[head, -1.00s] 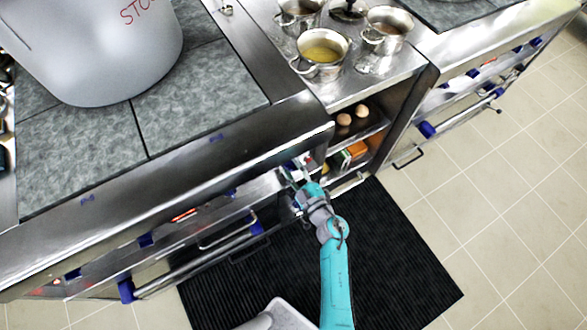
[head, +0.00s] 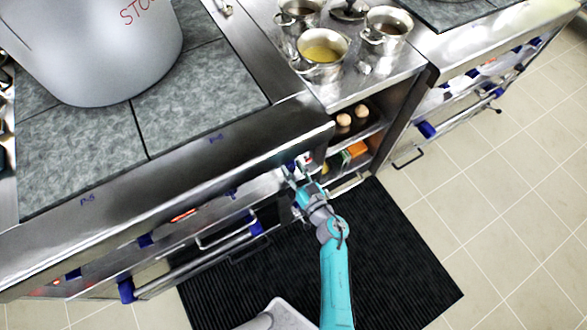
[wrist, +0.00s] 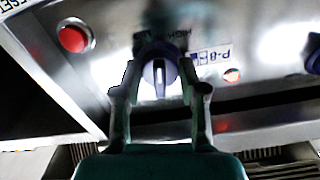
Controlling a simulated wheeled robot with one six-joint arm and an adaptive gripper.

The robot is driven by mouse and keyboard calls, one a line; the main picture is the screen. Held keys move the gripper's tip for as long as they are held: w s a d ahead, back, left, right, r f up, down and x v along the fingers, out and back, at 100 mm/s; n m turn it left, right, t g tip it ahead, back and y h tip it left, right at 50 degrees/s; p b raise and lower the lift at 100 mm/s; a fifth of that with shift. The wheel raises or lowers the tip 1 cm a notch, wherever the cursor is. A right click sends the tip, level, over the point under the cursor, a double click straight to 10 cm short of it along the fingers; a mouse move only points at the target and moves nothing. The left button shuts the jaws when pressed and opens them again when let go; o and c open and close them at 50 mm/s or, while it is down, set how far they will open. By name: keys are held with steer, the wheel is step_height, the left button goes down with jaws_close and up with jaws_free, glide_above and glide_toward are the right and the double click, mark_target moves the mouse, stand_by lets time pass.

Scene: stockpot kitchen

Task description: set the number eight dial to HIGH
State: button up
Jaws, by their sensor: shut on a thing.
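The number eight dial (wrist: 160,72) is a dark blue-purple knob with a pale pointer line, on the steel front panel in the wrist view. A label reading P-8 (wrist: 208,56) is to its right, and the word HIGH shows upside down above it. My gripper (wrist: 160,88) has a finger on each side of the dial and is shut on it. The pointer line runs roughly up and down in the wrist view. In the head view my gripper (head: 293,180) is at the range's front panel, and the dial is mostly hidden there.
A red button (wrist: 73,38) is left of the dial and a lit orange lamp (wrist: 231,75) is to its right. A rail (head: 200,262) runs along the range front below. A large stockpot (head: 90,50) stands on the hob. Open shelves (head: 365,135) are to the right.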

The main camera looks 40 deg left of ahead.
steer(key=m, duration=0.5)
steer(key=shift+f+m, duration=0.1)
steer(key=shift+m, duration=0.3)
stand_by(0.4)
steer(key=o, duration=1.2)
steer(key=shift+c, duration=0.2)
steer(key=v, duration=1.2)
